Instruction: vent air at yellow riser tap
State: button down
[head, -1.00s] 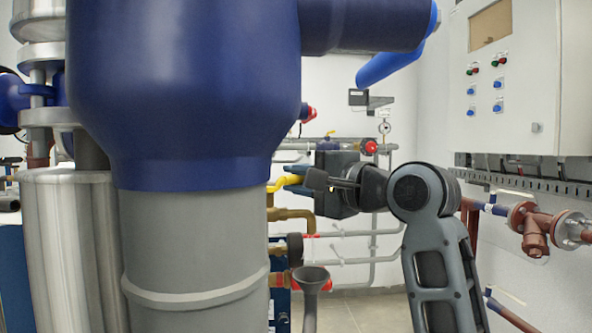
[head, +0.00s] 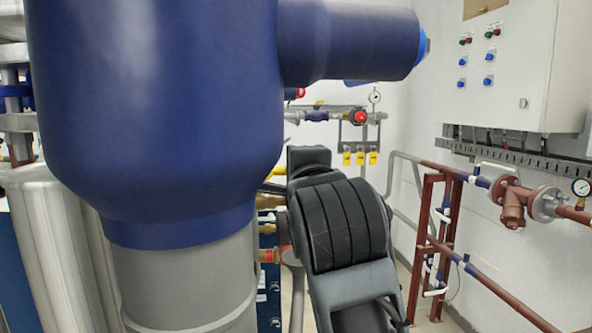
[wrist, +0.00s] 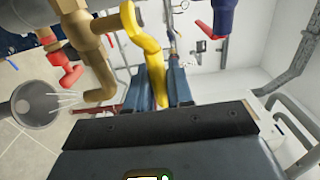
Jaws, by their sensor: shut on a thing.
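The yellow tap lever (wrist: 148,45) runs down the middle of the wrist view, beside a brass pipe (wrist: 96,62). My gripper (wrist: 166,88) is shut on the lower part of this lever, with one blue-grey finger on each side. In the head view only a small piece of the yellow lever (head: 277,170) shows beside the blue-and-grey vessel; my arm hides my gripper there. A grey funnel (wrist: 32,108) is near the brass pipe's open end in the wrist view. Thin pale streaks, like running water, show between the pipe end and the funnel.
The large blue-and-grey vessel (head: 160,120) fills the left of the head view, close to my arm. A red valve handle (wrist: 68,72) is near the funnel. A white control cabinet (head: 520,75) and brown pipework (head: 428,230) are at the right wall.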

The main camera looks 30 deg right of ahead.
jog(key=shift+s+f+h, duration=0.1)
jog(key=shift+h, duration=0.2)
jog(key=c, duration=1.1)
grip_release()
jog(key=shift+s, duration=0.1)
jog(key=b+v, duration=0.1)
jog(key=v, duration=0.6)
jog(key=shift+s+a+b, duration=0.2)
jog(key=shift+s+b, duration=0.1)
jog(key=shift+d, duration=0.15)
